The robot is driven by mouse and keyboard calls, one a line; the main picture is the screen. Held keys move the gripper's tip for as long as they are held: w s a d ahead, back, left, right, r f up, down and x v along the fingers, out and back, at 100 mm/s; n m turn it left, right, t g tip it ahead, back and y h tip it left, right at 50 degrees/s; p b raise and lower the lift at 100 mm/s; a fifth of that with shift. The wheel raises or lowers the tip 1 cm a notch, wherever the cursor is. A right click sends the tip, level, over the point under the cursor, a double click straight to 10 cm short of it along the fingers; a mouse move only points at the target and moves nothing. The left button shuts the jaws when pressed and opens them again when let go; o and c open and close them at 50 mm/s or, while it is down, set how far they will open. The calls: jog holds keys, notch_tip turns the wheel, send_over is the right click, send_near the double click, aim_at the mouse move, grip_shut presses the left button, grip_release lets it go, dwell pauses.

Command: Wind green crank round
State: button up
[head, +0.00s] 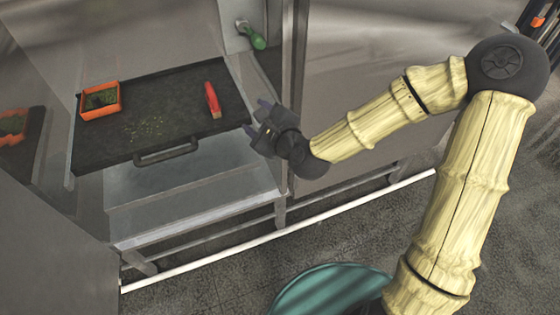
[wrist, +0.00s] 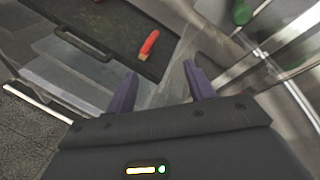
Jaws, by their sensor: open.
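The green crank (head: 252,36) is on the metal wall at the back, above and behind the right end of the dark tray. Its green knob (wrist: 242,12) also shows at the top right of the wrist view, partly cut off by the frame edge. My gripper (head: 262,117) is in front of the tray's right front corner, below the crank and well apart from it. In the wrist view its two purple fingers (wrist: 157,82) are spread apart with nothing between them.
The dark tray (head: 180,97) with a front handle (head: 166,153) holds an orange box (head: 100,113) and a red-handled tool (head: 212,100), with crumbs scattered on it. A metal post (head: 295,50) stands right of the crank. A white bar (head: 270,232) runs low in front.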

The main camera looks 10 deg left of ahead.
jog(key=s+d+f+n+g+h+b, duration=0.1)
jog(key=d+f+n+b, duration=0.1)
jog(key=f+n, duration=0.2)
jog(key=d+f+n+g+h+b, duration=0.2)
jog(key=d+f+n+b, duration=0.1)
jog(key=f, duration=0.5)
jog(key=shift+s+d+f+n, duration=0.3)
jog(key=shift+s+n, duration=0.05)
jog(key=shift+n, duration=0.15)
jog(key=s+d+r+n+g+h, duration=0.1)
jog(key=s+d+n, duration=0.4)
jog(key=d, duration=0.7)
jog(key=s+d+r+n+g+h, duration=0.1)
jog(key=s+d+n+g+h, duration=0.3)
jog(key=d, duration=0.7)
jog(key=shift+s+d+n+h, duration=0.4)
jog(key=shift+s+n+h, duration=0.3)
jog(key=shift+n+h, duration=0.4)
jog(key=shift+r, duration=0.1)
jog(key=c, duration=0.4)
jog(key=shift+o, duration=0.2)
jog(key=shift+w, duration=0.2)
